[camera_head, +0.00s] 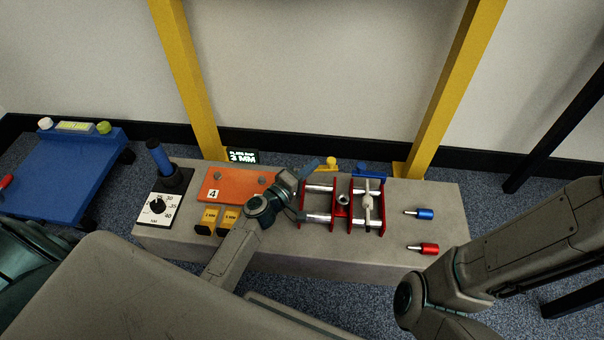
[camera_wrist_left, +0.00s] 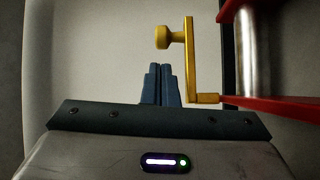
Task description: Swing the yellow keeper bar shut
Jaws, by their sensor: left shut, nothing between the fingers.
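The yellow keeper bar (camera_head: 331,165) is at the back left edge of the red frame with chrome bars (camera_head: 341,184). In the left wrist view the yellow bar (camera_wrist_left: 190,62) stands upright, with a round knob at its top pointing left and its foot by a red part. My left gripper (camera_head: 312,167) is shut and empty, just left of the yellow bar. In the wrist view its blue fingertips (camera_wrist_left: 163,68) are together below the knob and left of the bar; I cannot tell whether they touch it. Only links of my right arm show; its gripper is out of view.
A blue keeper (camera_head: 372,171) sits at the frame's back right. Blue (camera_head: 424,213) and red (camera_head: 429,248) pins lie right on the grey bench (camera_head: 452,196). An orange plate (camera_head: 225,184), yellow blocks (camera_head: 207,220) and a dial box (camera_head: 158,207) stand left. Yellow posts rise behind.

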